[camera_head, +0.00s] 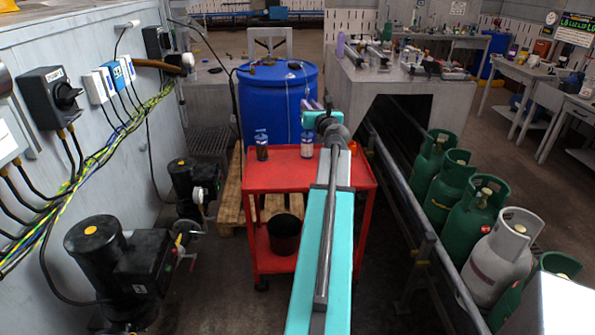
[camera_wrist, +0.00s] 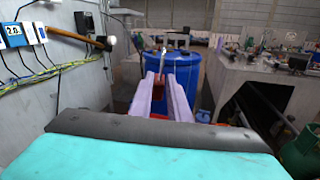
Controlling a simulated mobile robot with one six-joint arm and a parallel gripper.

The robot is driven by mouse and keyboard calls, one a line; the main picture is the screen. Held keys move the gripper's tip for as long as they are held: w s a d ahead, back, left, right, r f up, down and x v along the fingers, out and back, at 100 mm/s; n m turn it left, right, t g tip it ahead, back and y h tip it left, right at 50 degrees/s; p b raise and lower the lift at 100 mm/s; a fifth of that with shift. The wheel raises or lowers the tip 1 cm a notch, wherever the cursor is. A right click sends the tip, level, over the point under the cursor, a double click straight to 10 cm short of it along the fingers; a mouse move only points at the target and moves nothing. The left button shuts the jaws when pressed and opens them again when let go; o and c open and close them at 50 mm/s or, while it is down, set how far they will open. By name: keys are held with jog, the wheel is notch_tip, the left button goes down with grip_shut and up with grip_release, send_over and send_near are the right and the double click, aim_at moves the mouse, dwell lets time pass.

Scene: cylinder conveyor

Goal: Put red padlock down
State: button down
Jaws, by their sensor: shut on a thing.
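In the wrist view, my gripper (camera_wrist: 164,78) points forward with its two pale lilac fingers on either side of a small dark-red padlock (camera_wrist: 159,80). A thin light shackle seems to rise above the red body. The fingers are shut on the padlock and hold it in front of the blue drum. In the head view, my gripper (camera_head: 313,105) is at the far end of my teal arm, above the back of the red cart (camera_head: 274,177). The padlock cannot be made out there; the wrist and arm cover that area.
A dark bottle (camera_head: 261,145) and a pale bottle (camera_head: 307,144) stand on the cart top, with bare surface in front. The blue drum (camera_head: 262,105) stands behind, small things on its lid. Pumps (camera_head: 120,262) stand left; a dark rail and green gas cylinders (camera_head: 468,222) are right.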

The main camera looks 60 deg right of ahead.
jog(key=s+a+f+g+b, duration=0.1)
jog(key=a+f+b, duration=0.2)
jog(key=f+b, duration=0.4)
jog(key=s+a+f+m+g+h+b, duration=0.1)
jog(key=f+b, duration=0.6)
jog(key=f, duration=1.7)
jog(key=shift+s+a+f+g+h+b, duration=0.35)
jog(key=shift+a+g, duration=0.35)
jog(key=shift+a, duration=0.25)
jog(key=shift+w, duration=0.15)
send_over(298, 185)
jog(key=shift+a+f, duration=0.15)
jog(key=shift+f, duration=0.55)
jog(key=shift+s, duration=0.2)
jog(key=shift+w+d, duration=0.35)
jog(key=shift+d, duration=0.05)
jog(key=shift+a+f+b, duration=0.1)
jog(key=shift+f+b, duration=1.35)
jog(key=shift+f, duration=0.4)
jog(key=shift+f, duration=0.1)
